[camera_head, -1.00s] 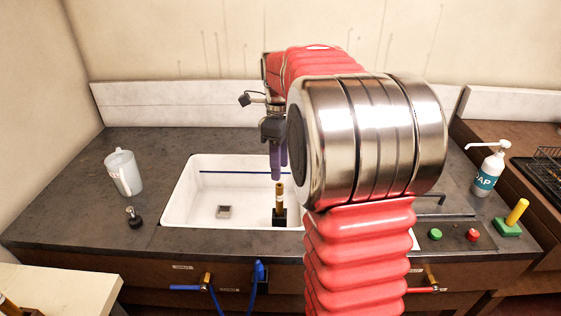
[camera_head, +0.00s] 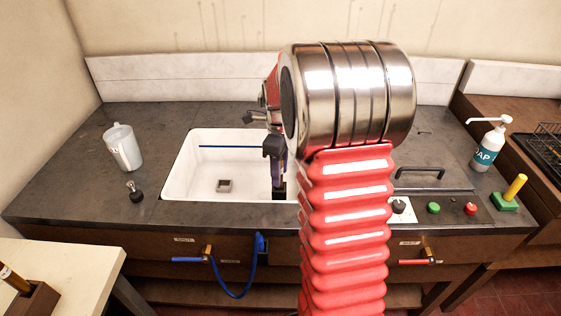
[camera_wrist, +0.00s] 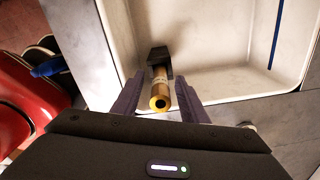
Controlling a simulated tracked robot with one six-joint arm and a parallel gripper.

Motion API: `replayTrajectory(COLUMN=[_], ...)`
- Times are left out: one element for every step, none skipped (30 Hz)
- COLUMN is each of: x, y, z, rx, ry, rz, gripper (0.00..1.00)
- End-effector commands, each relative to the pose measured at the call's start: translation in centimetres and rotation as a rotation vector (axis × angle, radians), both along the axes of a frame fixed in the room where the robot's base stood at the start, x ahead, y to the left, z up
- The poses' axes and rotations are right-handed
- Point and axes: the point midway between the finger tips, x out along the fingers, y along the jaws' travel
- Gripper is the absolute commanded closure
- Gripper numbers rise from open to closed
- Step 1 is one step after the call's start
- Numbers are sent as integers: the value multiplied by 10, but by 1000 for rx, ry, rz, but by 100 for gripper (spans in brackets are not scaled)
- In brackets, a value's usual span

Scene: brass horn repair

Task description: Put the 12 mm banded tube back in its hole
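A brass-coloured tube (camera_wrist: 161,88) with a band or marking near its lower end stands in a black block (camera_wrist: 159,57) in the white sink. Its open top end faces the wrist camera. My gripper (camera_wrist: 158,112) is open, with a purple finger on each side of the tube and visible gaps between. In the head view my gripper (camera_head: 277,172) is low over the sink, hiding most of the tube; part of the black block (camera_head: 279,191) shows below. Another brass tube (camera_head: 14,279) stands in a brown block (camera_head: 34,303) at lower left. I cannot read a size on either tube.
A jug (camera_head: 122,148) and a small black knob (camera_head: 135,192) stand left. A soap bottle (camera_head: 490,145) and a green block (camera_head: 504,202) with a yellow peg are right.

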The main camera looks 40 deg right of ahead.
Motion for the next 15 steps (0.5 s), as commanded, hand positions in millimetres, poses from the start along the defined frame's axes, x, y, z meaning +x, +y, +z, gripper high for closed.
replayTrajectory(x=[0,0,0,0,0,0,0,0,0,0,0,0,0,0,0], y=[0,0,0,0,0,0,0,0,0,0,0,0,0,0,0], z=[-4,-5,-7,-8,-8,-8,-8,-8,-8,-8,-8,-8,-8,-8,-8], rx=[0,0,0,0,0,0,0,0,0,0,0,0,0,0,0], ry=[0,0,0,0,0,0,0,0,0,0,0,0,0,0,0], rz=[0,0,0,0,0,0,0,0,0,0,1,1,1,1,1], gripper=[60,60,60,60,60,60,60,60,60,60,60,60,62,64,67])
